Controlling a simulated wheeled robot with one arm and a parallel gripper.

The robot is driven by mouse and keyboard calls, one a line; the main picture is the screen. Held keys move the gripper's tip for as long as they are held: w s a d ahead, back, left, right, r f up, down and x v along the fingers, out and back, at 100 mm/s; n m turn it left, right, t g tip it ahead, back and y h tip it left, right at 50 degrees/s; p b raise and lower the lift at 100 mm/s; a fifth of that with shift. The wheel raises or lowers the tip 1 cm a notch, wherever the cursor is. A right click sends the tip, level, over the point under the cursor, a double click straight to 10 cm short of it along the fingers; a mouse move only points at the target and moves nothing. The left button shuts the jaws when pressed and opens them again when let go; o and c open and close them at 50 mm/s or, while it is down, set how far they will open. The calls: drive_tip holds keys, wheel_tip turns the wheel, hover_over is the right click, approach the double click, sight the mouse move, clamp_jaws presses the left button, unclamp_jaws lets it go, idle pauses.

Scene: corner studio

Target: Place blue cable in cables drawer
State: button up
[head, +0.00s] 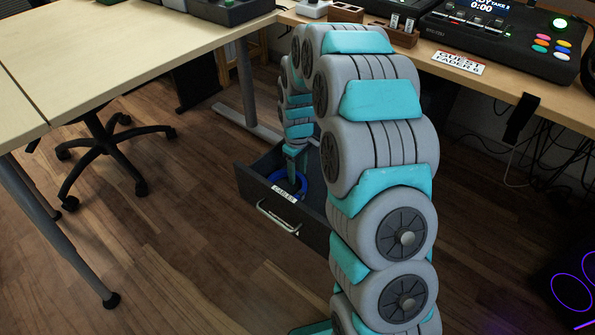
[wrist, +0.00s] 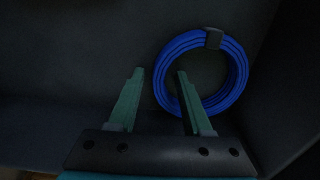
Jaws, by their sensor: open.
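The blue cable (wrist: 236,88) is a coiled ring with a dark tie at its top. It lies on the dark floor of the open cables drawer (wrist: 60,60) in the wrist view. My gripper (wrist: 160,75) is open; its right finger reaches over the coil's left side, and the left finger is clear of it. I cannot tell whether the right finger touches the coil. In the head view the blue cable (head: 301,190) shows partly inside the labelled drawer (head: 252,194), with my gripper (head: 291,178) reaching down into it. My arm hides the drawer's right part.
The desk (head: 505,84) stands above and behind the drawer, with a mixer-like console (head: 500,45) and a label card (head: 459,63) on it. An office chair (head: 105,150) stands at left. Loose cables hang below the desk at right. Wooden floor is clear in front.

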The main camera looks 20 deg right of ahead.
wheel_tip(320, 180, up, 11)
drive_tip(key=s+a+r+m, duration=0.1)
drive_tip(key=s+r, duration=0.5)
drive_tip(key=s, duration=0.3)
drive_tip(key=s+r+m+g, duration=0.1)
drive_tip(key=s+m, duration=0.5)
drive_tip(key=s, duration=2.3)
drive_tip(key=shift+s+a+g, duration=0.35)
drive_tip(key=shift+g, duration=0.05)
drive_tip(key=shift+c, duration=0.2)
